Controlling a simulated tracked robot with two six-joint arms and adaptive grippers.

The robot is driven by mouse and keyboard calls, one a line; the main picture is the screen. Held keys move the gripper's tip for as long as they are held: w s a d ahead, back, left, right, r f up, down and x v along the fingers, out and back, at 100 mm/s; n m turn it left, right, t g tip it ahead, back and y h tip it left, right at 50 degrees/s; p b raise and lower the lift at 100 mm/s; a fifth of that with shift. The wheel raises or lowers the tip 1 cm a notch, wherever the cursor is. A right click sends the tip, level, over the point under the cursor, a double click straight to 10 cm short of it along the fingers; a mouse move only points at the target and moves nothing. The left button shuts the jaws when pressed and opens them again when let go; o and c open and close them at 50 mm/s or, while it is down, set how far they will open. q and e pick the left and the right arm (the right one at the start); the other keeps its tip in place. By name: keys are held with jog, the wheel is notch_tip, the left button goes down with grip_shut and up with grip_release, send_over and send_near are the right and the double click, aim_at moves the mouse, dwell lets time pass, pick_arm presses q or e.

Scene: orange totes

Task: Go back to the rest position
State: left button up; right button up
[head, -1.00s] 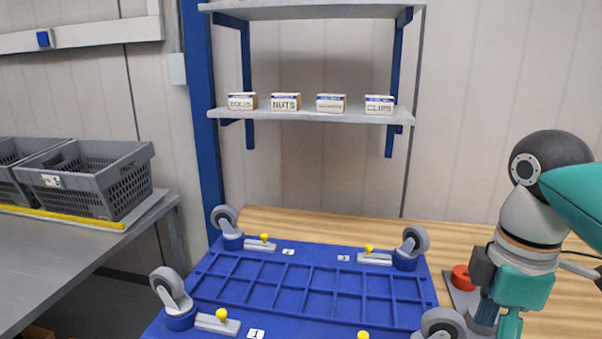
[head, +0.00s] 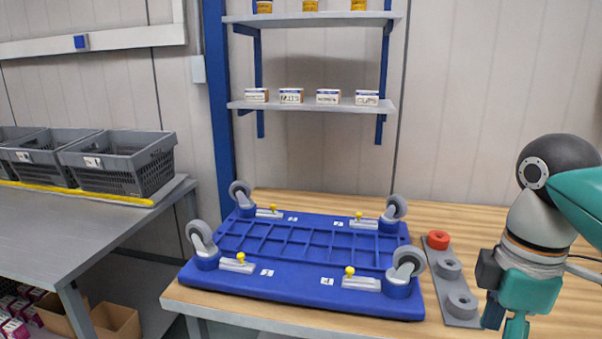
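My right arm comes in at the right edge of the head view. Its gripper (head: 516,325) points down over the wooden table (head: 240,322), and the fingertips are cut off by the lower frame edge, so I cannot tell whether it is open or shut. My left arm and gripper are not in view. A blue dolly (head: 300,288) lies upside down on the table with a caster at each corner, such as the front-right caster (head: 408,262). Yellow-knobbed grey clamps (head: 349,280) sit beside the casters.
A grey holder (head: 460,318) with a red ring (head: 438,239) stands between the dolly and my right arm. Grey crates (head: 120,163) stand on a grey bench (head: 60,225) at the left. Shelves (head: 310,106) with small labelled boxes hang behind. Open cardboard boxes (head: 118,322) sit below the bench.

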jog(key=w+a+f+m+y+p, duration=0.1)
jog(key=w+a+f+m, duration=0.15)
jog(key=f, duration=0.65)
jog(key=w+a+f+m+y+p, duration=0.1)
jog(key=w+a+f, duration=0.2)
jog(key=f, duration=0.6)
jog(key=w+a+f+m+p, duration=0.1)
jog(key=w+a+f+m, duration=0.15)
jog(key=f, duration=0.55)
jog(key=s+a+f+m+y+p, duration=0.1)
jog(key=s+f+m, duration=0.3)
jog(key=s+f, duration=0.4)
jog(key=s+a+f+m+y+p, duration=0.1)
jog(key=s+a+f+m, duration=0.3)
jog(key=s+f, duration=0.4)
notch_tip(320, 180, down, 4)
jog(key=shift+r+m+t+p, duration=0.15)
jog(key=shift+m+t+p, duration=0.15)
jog(key=shift+m+p, duration=0.35)
